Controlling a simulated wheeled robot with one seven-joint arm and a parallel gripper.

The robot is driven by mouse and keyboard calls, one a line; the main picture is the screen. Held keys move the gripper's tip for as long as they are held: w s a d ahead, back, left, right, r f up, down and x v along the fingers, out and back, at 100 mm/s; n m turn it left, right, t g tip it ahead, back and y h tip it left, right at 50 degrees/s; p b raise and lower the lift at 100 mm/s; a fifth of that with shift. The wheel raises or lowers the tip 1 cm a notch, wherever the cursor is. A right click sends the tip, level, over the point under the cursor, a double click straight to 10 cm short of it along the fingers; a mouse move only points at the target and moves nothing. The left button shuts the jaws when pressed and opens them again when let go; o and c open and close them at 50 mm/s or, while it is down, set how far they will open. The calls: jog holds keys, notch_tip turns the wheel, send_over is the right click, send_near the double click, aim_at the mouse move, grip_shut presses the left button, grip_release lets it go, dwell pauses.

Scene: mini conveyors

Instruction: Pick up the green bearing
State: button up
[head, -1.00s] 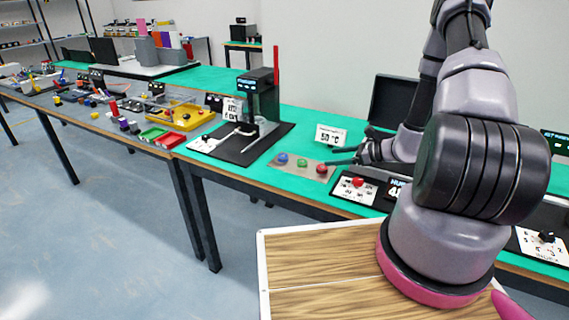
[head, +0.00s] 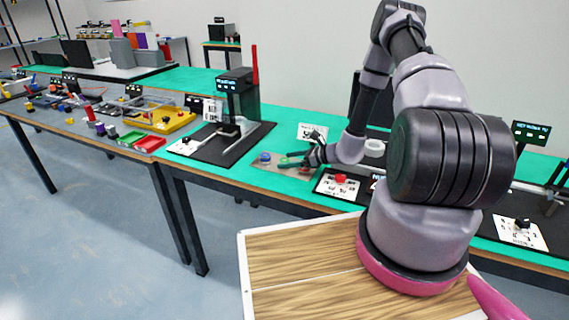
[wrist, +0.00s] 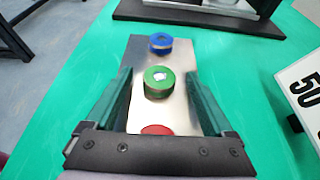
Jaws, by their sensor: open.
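The green bearing (wrist: 159,84) stands on a metal plate (wrist: 186,62), between a blue bearing (wrist: 160,42) and a red bearing (wrist: 157,130). My gripper (wrist: 160,78) is open, with one finger on each side of the green bearing and a gap at both sides. The red bearing is partly hidden by the gripper's body. In the head view my gripper (head: 288,160) is low over the plate, where the blue bearing (head: 265,157) shows to its left.
A white sign (wrist: 306,88) stands to the right of the plate, and it shows behind my gripper in the head view (head: 312,131). A black base (wrist: 200,15) lies beyond the blue bearing. A card with a red button (head: 340,179) lies right of the plate.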

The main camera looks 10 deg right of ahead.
jog(key=shift+w+a+f, duration=0.1)
jog(key=shift+a, duration=0.05)
grip_shut()
